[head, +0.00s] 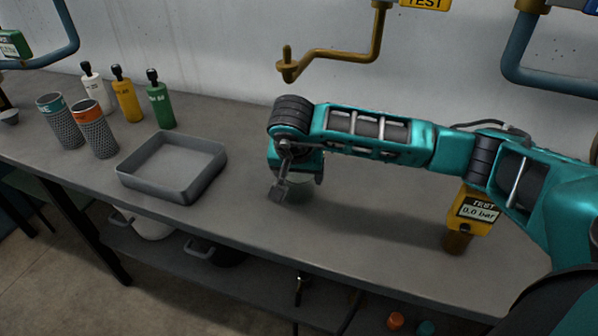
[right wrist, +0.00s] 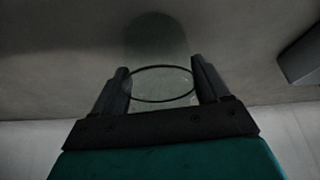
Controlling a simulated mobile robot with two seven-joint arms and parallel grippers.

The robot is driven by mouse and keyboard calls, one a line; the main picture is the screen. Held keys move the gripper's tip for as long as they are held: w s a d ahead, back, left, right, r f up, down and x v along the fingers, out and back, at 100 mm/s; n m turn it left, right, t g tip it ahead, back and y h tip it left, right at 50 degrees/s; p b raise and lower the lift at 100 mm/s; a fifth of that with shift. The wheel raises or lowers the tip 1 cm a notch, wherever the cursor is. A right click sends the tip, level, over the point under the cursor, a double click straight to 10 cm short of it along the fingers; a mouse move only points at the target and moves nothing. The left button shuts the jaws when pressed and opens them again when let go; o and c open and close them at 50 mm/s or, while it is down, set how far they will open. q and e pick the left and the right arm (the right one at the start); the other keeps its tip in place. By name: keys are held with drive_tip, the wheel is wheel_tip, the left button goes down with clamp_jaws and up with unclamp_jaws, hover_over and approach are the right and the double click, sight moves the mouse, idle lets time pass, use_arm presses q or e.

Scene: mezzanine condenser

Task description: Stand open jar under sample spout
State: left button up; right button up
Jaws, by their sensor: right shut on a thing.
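My right gripper (head: 298,185) is low over the bench, below and close to the sample spout in the head view. It is shut on a clear glass jar (right wrist: 158,40), whose round dark rim shows between the fingers in the right wrist view. In the head view the jar is mostly hidden by the gripper; whether its base touches the bench I cannot tell. The brass sample spout (head: 288,68) comes from the wall on a bent pipe, with its end above the gripper. My left gripper is not in view.
A grey tray (head: 127,180) stands left of the gripper on the bench (head: 370,260).

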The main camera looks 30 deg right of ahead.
drive_tip(key=shift+f, duration=0.2)
drive_tip(key=o, duration=1.1)
drive_tip(key=shift+o, duration=0.2)
drive_tip(key=shift+r, duration=0.1)
